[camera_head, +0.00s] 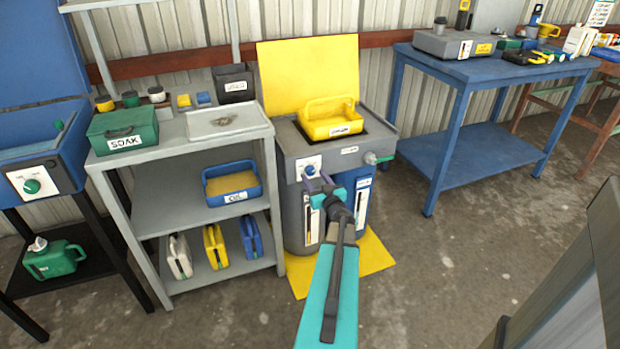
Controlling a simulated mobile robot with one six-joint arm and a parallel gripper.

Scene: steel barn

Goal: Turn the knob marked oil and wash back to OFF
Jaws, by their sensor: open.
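A blue knob (310,170) sits on a white plate on the front of a grey-topped wash station (385,130). Its markings are too small to read, so I cannot tell its setting. I cannot tell whether the fingers touch the knob. A second knob, green (32,186), sits on a white plate on the blue sink unit at far left; its markings are not readable either.
A green valve handle (375,158) sticks out right of the blue knob. A yellow basket (330,120) stands on the station. A grey shelf (190,220) with bins and jugs stands close on the left. A blue workbench (465,70) stands right; the floor before it is clear.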

